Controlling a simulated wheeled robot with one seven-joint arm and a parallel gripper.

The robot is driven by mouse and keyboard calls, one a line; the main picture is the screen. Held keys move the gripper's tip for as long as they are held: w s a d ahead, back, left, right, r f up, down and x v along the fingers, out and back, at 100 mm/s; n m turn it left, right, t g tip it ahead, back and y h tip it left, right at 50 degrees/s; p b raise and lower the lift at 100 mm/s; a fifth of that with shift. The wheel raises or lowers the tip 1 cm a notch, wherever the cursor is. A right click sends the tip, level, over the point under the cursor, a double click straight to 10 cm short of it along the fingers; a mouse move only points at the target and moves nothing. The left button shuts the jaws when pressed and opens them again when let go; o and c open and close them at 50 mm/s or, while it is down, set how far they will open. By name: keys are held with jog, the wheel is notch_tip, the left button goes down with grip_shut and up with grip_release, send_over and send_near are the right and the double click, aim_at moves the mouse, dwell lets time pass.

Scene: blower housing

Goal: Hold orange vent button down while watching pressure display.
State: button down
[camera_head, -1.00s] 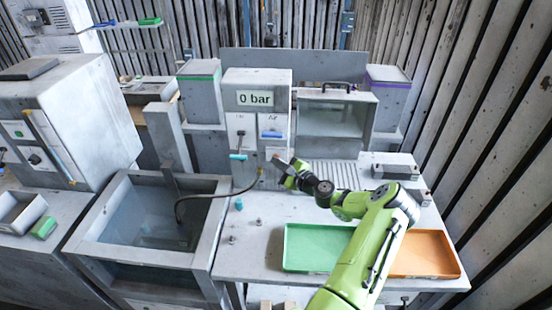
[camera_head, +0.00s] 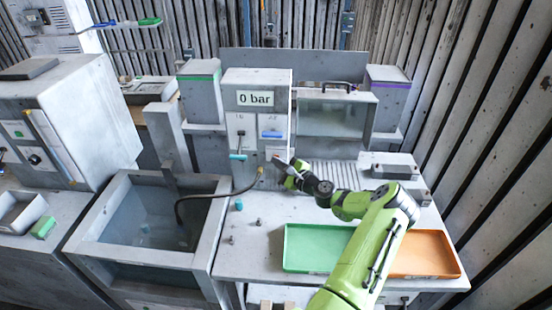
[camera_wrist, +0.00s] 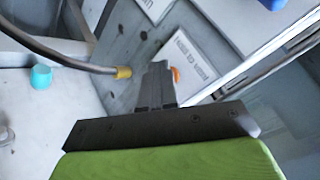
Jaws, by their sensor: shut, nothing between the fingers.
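The pressure display (camera_head: 255,98) on the grey panel unit reads "0 bar". My gripper (camera_head: 279,160) is in front of the lower part of this panel. In the wrist view my gripper (camera_wrist: 158,72) is shut and empty, its fingertips close to the panel face. A small piece of the orange vent button (camera_wrist: 176,75) shows just right of the fingertips; the rest is hidden behind them. I cannot tell whether the fingertips touch it or whether it is pressed in. A printed label (camera_wrist: 183,60) lies beside it.
A dark hose with a yellow fitting (camera_wrist: 123,72) joins the panel left of my gripper and runs to the water tank (camera_head: 150,255). A teal cap (camera_wrist: 41,76) stands on the bench. Green (camera_head: 290,262) and orange (camera_head: 452,268) trays lie in front.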

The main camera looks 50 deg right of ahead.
dwell(0.3)
jog(key=shift+s+a, duration=0.5)
jog(key=shift+a, duration=0.1)
jog(key=s+a, duration=0.1)
jog(key=a, duration=0.1)
jog(key=s+a+p, duration=0.1)
jog(key=s+a, duration=0.1)
dwell(0.4)
